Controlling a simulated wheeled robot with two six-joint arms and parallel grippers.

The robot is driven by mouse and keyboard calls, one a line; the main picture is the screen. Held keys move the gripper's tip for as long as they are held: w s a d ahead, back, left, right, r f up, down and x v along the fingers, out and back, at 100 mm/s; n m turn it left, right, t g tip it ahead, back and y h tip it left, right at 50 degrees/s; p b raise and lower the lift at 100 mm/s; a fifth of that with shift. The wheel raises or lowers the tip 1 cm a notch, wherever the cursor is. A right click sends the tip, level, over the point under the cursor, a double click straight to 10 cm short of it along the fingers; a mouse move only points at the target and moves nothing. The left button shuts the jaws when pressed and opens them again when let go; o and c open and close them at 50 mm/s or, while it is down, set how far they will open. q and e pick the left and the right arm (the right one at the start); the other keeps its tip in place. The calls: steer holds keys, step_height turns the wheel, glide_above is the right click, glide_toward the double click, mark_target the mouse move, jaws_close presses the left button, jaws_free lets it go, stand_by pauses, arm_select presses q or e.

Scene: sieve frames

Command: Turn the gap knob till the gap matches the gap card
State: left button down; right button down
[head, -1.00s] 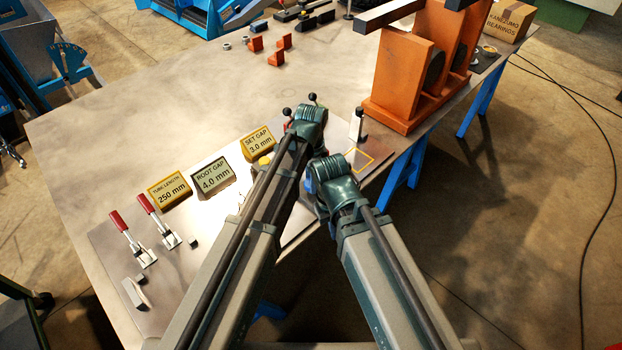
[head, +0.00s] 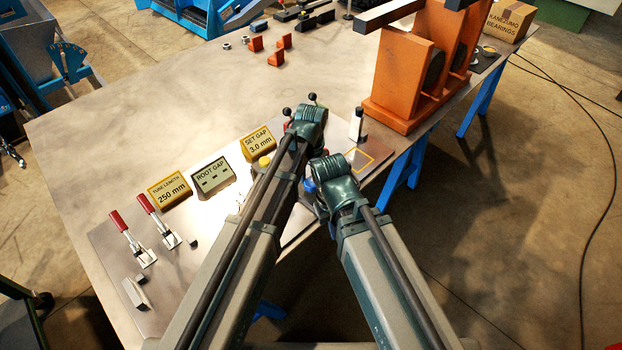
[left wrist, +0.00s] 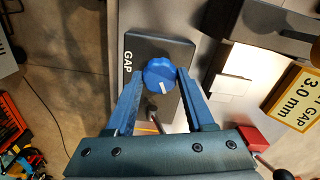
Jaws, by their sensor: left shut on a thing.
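The gap knob (left wrist: 159,75) is blue with a white pointer mark and sits on a dark block labelled GAP (left wrist: 178,45) in the left wrist view. My left gripper (left wrist: 161,78) has one blue finger on each side of the knob and is shut on it. The gap card (head: 259,144) is yellow and reads SET GAP 3.0 mm in the head view. The ROOT GAP readout (head: 213,178) beside it shows dashes, no number. In the head view my arm links hide most of the GAP block. I cannot make out my right gripper.
A yellow TUBE LENGTH 250 mm card (head: 170,190) stands left of the readout. Two red-handled clamps (head: 126,234) are at the left front. An orange stand (head: 405,85) rises at the table's right edge. The left back of the table (head: 130,125) is clear.

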mark_target(311, 182)
arm_select(q)
steer(key=n, duration=0.4)
steer(key=shift+n, duration=0.4)
stand_by(0.4)
steer(key=shift+c, duration=1.3)
jaws_free()
steer(key=shift+r, duration=0.1)
step_height(311, 182, up, 14)
steer(key=p, duration=1.3)
steer(key=shift+p, duration=0.4)
steer(key=shift+f, duration=0.2)
